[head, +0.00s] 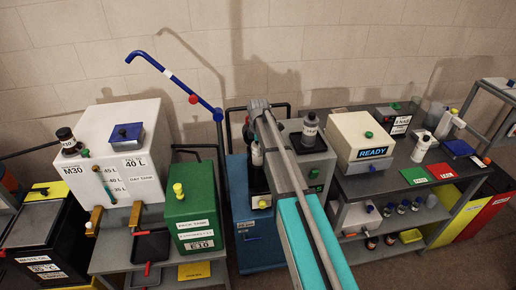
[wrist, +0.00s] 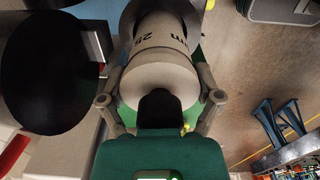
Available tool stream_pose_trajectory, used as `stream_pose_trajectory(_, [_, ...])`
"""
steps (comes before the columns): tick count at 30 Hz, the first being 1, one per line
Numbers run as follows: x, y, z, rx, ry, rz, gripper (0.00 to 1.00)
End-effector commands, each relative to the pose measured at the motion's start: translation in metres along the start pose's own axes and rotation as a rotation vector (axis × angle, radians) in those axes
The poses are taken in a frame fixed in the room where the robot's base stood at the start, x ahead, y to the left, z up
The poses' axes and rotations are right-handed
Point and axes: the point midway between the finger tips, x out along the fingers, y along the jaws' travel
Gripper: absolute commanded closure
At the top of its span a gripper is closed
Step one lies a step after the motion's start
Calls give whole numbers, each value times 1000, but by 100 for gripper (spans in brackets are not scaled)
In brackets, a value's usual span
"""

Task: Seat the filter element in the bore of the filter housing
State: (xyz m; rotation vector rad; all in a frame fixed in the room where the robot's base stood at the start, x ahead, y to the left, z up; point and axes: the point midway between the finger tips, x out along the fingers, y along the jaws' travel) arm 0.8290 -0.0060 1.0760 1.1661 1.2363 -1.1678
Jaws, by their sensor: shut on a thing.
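In the wrist view the filter element (wrist: 162,72) is a pale grey cylinder with dark print reading "25" and "m". My gripper (wrist: 160,100) is shut on it, with one finger on each side. A dark grey round rim (wrist: 128,18) shows behind the element's far end; I cannot tell whether it is the filter housing or whether the element is inside it. In the head view my arm crosses the blue cabinet and covers most of the gripper area. The housing's bore cannot be made out in either view.
A large black disc (wrist: 50,75) lies close left of the gripper in the wrist view. In the head view a white tank (head: 120,155) and green box (head: 193,215) stand left of the blue cabinet (head: 258,240). A bench with a "READY" box (head: 362,138) stands right.

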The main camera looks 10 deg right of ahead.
Motion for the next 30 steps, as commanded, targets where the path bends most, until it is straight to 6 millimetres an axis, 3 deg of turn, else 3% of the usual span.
stream_pose_trajectory(30, [19,0,-1,-1,0,0,74])
